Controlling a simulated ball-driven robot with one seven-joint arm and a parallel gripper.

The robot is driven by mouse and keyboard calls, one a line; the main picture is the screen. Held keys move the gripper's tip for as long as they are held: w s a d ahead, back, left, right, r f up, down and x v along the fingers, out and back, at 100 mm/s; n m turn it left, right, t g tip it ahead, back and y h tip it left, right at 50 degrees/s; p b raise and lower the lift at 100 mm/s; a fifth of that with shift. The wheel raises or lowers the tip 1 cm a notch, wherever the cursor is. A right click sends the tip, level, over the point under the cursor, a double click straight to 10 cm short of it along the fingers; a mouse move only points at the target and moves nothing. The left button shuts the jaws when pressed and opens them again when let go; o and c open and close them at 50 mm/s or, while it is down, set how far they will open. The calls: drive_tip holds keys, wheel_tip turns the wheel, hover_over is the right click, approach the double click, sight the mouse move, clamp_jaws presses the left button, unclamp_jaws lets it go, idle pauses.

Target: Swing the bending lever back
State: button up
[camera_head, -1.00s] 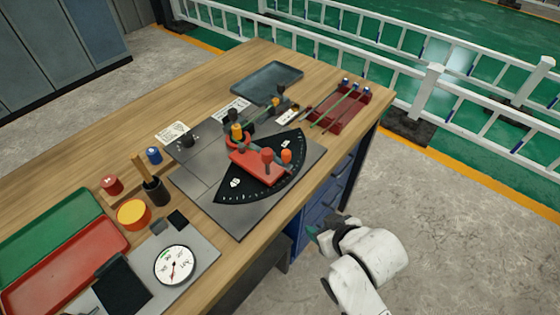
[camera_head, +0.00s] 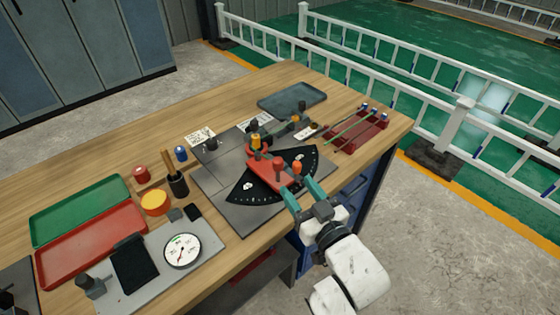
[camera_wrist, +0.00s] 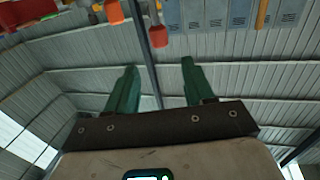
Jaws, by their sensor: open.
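The bending lever (camera_head: 264,170) is a red arm on the bending fixture, lying over a black fan-shaped angle scale (camera_head: 241,189). Two orange-red knobs stand at the lever's near end: one knob (camera_head: 278,162) and a second knob (camera_head: 297,167) to its right. My gripper (camera_head: 302,189) is at the bench's front edge, close to the right-hand knob, with its teal fingers spread and nothing between them. In the wrist view my gripper (camera_wrist: 158,68) is open, and the orange-red knobs, one of them here (camera_wrist: 158,36), hang at the top of the picture beyond the fingertips.
A red rack (camera_head: 362,134) with green rods stands right of the fixture. A blue-grey tray (camera_head: 291,96) lies behind. Green (camera_head: 80,208) and red (camera_head: 92,243) trays, a dial gauge (camera_head: 182,250) and small pots fill the left. White railings (camera_head: 400,92) stand beyond the bench.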

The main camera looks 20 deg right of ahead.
sight(280, 164)
drive_tip(key=w, duration=1)
drive_tip(key=shift+w+a+p, duration=0.3)
drive_tip(key=shift+a+p, duration=0.05)
drive_tip(key=shift+a, duration=0.05)
clamp_jaws()
